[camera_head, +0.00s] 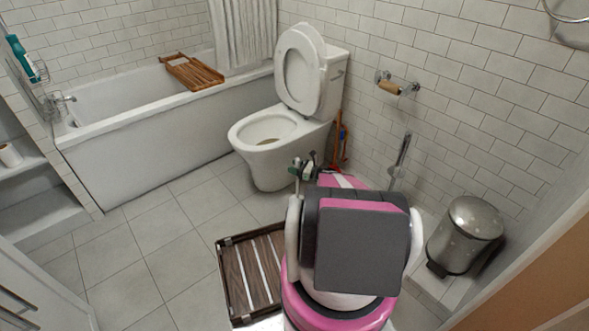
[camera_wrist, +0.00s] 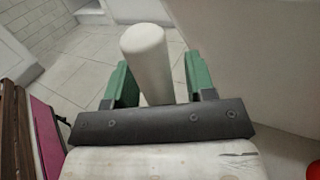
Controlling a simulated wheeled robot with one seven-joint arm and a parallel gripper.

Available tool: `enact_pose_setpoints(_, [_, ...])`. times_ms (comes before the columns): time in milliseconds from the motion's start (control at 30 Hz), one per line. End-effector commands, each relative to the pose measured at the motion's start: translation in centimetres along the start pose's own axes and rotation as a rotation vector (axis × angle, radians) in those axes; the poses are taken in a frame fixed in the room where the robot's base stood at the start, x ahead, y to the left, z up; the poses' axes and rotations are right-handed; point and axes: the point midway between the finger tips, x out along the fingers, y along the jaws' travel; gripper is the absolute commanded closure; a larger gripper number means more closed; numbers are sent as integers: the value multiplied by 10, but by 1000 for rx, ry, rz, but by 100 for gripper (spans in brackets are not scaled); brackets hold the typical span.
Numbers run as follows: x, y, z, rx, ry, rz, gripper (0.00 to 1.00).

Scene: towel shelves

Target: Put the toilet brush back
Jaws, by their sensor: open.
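My gripper (camera_head: 304,168) is beside the front of the toilet in the head view, low over the floor. In the wrist view its two green fingers (camera_wrist: 160,85) are open. A white rounded rod (camera_wrist: 145,55), which looks like the toilet brush handle, stands between them; its lower end is hidden behind the dark gripper bar. A gap shows on its right side; I cannot tell whether it touches the left finger. In the head view a slim grey upright handle (camera_head: 402,150) stands by the right wall, its base hidden behind my body.
The toilet (camera_head: 262,130) has its lid up. A bathtub (camera_head: 150,150) lies at the left, with a wooden rack (camera_head: 192,72) across it. A slatted mat (camera_head: 250,270) is left of my base. A metal bin (camera_head: 466,235) stands right. Floor tiles (camera_head: 150,240) at left are clear.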

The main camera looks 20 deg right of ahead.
Motion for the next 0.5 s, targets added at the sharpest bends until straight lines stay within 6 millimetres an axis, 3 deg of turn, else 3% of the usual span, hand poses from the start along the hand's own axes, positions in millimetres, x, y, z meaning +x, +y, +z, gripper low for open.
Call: enact_pose_setpoints(500, [-87,0,2,0,0,-2,50])
